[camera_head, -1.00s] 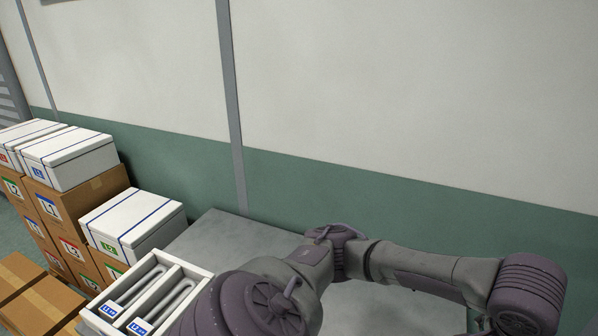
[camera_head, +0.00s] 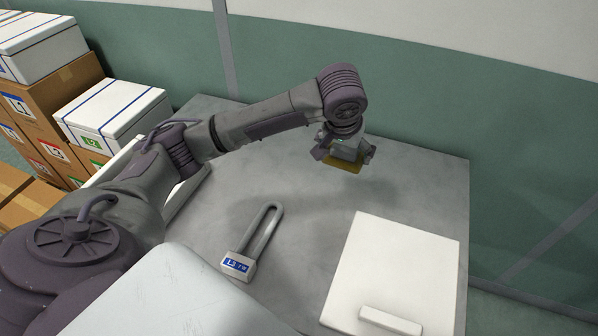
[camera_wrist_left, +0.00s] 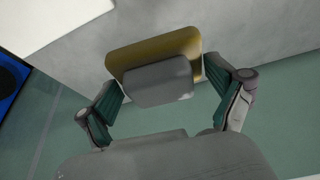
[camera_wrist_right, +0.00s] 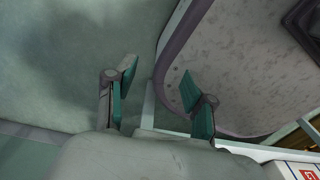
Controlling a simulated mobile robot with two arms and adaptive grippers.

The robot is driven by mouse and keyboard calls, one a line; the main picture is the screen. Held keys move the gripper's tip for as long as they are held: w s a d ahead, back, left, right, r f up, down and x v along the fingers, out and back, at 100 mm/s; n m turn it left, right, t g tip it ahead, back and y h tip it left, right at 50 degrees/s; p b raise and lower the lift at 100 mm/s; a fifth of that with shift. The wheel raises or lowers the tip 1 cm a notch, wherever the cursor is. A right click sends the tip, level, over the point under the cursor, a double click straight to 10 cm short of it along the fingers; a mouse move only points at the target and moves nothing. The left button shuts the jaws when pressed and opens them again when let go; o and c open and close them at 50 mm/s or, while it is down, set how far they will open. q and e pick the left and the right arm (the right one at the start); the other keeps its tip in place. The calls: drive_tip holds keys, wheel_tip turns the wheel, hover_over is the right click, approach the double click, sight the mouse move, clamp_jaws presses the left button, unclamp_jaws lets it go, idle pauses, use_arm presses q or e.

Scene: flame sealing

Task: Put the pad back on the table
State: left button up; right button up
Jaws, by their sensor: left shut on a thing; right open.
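The pad (camera_head: 346,165) is a yellow-brown slab under my left gripper (camera_head: 342,154), over the far part of the grey table (camera_head: 290,170). In the left wrist view the pad (camera_wrist_left: 155,52) has a grey block-shaped grip (camera_wrist_left: 158,82) on it, between the two green-lined fingers (camera_wrist_left: 165,98). The left gripper is shut on the pad and appears to hold it above the table; the exact gap is hard to tell. My right gripper (camera_wrist_right: 158,88) shows only in its wrist view, open and empty.
A white board or lid (camera_head: 395,265) with a bar handle lies at the table's right. A grey U-shaped lock-like piece (camera_head: 258,240) with a blue label lies mid-table. White boxes (camera_head: 110,112) and brown cartons (camera_head: 55,125) are stacked at left. Bare table surrounds the pad.

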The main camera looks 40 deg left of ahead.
use_arm(q)
drive_tip(key=w+a+f+b, duration=0.2)
drive_tip(key=w+a+f, duration=0.1)
drive_tip(key=f, duration=0.1)
hover_over(307, 164)
drive_tip(key=s, duration=0.1)
drive_tip(key=shift+n, duration=0.4)
drive_tip(key=f, duration=0.7)
drive_tip(key=shift+s+d, duration=0.15)
drive_tip(key=shift+d, duration=0.05)
drive_tip(key=shift+a+f, duration=0.15)
drive_tip(key=shift+f, duration=0.05)
wheel_tip(307, 164, down, 3)
drive_tip(key=shift+f, duration=0.15)
drive_tip(key=shift+f+y, duration=0.2)
drive_tip(key=shift+y, duration=0.1)
use_arm(e)
drive_tip(key=f, duration=0.1)
drive_tip(key=w+f, duration=0.1)
drive_tip(key=f, duration=0.1)
drive_tip(key=shift+w+d+f, duration=0.1)
drive_tip(key=shift+f, duration=0.05)
use_arm(q)
drive_tip(key=shift+f, duration=0.1)
drive_tip(key=o, duration=0.8)
drive_tip(key=shift+c, duration=0.2)
